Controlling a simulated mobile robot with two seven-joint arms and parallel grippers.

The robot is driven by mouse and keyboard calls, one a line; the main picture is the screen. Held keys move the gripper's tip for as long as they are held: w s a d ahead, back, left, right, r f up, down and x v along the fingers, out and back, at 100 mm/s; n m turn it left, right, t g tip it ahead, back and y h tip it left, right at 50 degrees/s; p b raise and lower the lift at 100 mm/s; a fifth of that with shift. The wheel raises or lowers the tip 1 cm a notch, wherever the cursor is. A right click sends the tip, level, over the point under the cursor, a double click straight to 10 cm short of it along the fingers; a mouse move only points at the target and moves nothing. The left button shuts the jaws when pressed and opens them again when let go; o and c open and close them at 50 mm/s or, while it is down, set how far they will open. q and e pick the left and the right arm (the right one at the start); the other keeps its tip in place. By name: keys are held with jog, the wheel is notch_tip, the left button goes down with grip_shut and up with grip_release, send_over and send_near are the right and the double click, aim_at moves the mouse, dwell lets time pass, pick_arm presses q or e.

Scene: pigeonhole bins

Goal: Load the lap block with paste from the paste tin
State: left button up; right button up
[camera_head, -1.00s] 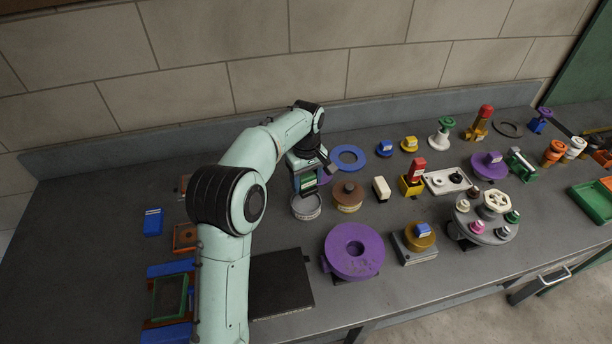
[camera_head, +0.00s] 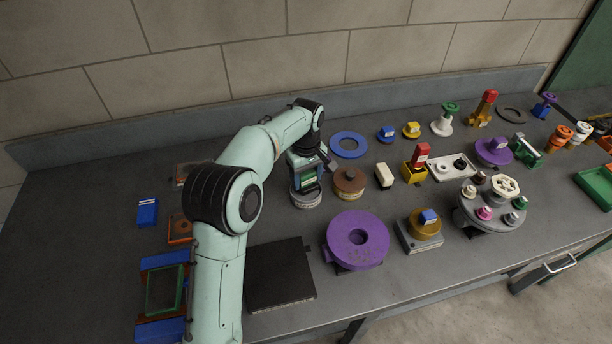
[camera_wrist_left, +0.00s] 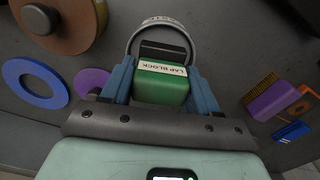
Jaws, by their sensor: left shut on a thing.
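My left gripper (camera_head: 306,184) is shut on the lap block, a green block whose white label reads LAP BLOCK in the left wrist view (camera_wrist_left: 162,84). The gripper (camera_wrist_left: 161,88) has a blue finger on each side of it. The block's dark far end is over the mouth of the paste tin (camera_head: 306,201), a round, pale-rimmed grey tin. In the left wrist view the tin's rim (camera_wrist_left: 133,40) curves around that end. I cannot tell whether the block touches the paste, which is hidden. My right gripper is not in view.
A brown round pot (camera_head: 349,182) stands close to the tin's right, with a blue ring (camera_head: 348,145) behind. A purple wheel (camera_head: 357,239) and a black plate (camera_head: 280,276) lie in front. Several knobs and blocks crowd the right. The bench at back left is clear.

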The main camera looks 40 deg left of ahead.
aim_at(306, 173)
pick_arm(q)
jog(key=shift+f+b, duration=0.4)
jog(key=shift+f, duration=0.55)
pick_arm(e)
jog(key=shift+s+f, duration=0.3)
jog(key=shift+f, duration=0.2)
pick_arm(q)
jog(key=shift+r, duration=0.2)
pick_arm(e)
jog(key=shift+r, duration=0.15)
pick_arm(q)
jog(key=shift+r+p, duration=0.9)
jog(key=shift+r, duration=0.45)
jog(key=shift+r+p, duration=1)
jog(key=shift+r, duration=1.15)
jog(key=shift+s+d, duration=0.1)
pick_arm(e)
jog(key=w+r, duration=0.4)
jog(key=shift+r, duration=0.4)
pick_arm(q)
jog(key=shift+f, duration=0.1)
